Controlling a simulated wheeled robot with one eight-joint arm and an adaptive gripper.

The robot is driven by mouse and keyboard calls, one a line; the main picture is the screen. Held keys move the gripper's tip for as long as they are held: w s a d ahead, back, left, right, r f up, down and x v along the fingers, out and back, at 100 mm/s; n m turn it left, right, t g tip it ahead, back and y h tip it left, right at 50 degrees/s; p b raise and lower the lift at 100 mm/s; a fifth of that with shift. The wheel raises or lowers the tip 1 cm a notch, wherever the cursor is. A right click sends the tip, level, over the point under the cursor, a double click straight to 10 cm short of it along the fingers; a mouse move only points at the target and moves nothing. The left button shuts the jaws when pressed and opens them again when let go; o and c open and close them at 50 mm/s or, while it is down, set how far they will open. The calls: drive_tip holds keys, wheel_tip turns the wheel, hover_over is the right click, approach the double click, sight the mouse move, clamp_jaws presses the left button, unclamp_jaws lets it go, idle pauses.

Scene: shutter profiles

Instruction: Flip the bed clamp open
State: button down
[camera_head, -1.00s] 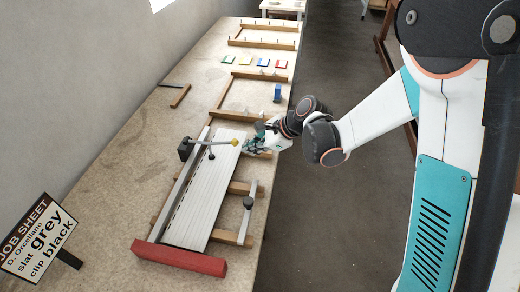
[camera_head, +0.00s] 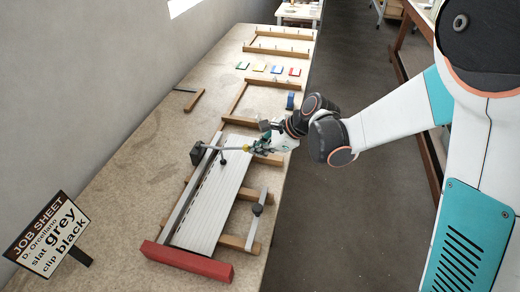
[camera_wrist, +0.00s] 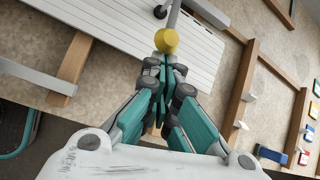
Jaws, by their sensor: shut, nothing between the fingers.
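The bed clamp has a dark pivot block (camera_head: 197,153) at the left edge of the slatted bed. Its grey lever (camera_head: 225,149) lies across the pale slats (camera_head: 212,205) and ends in a yellow knob (camera_head: 246,148), on the right. A dark foot hangs from the lever over the slats. My gripper (camera_head: 256,148) is beside the knob, on its right, shut and empty. In the wrist view the knob (camera_wrist: 166,40) sits just beyond my closed fingertips (camera_wrist: 165,66); I cannot tell whether they touch.
A red bar (camera_head: 187,262) crosses the bed's near end. A second grey bar with a dark knob (camera_head: 257,209) lies at right. Wooden rails (camera_head: 245,194) run under the bed. A job sheet sign (camera_head: 48,236) stands front left, reading slat grey, clip black. Colored pieces (camera_head: 268,68) lie farther back.

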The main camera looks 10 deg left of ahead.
drive_tip(key=w+a+r+g+h+p, duration=0.1)
drive_tip(key=w+a+r+h+p, duration=0.1)
drive_tip(key=a+r+h+p, duration=0.7)
drive_tip(key=shift+a+r+n+p, duration=0.3)
drive_tip(key=shift+a+r+p, duration=0.95)
drive_tip(key=shift+a+r, duration=2.15)
drive_tip(key=shift+d+r, duration=0.55)
drive_tip(key=shift+r, duration=0.3)
drive_tip(key=shift+d, duration=0.1)
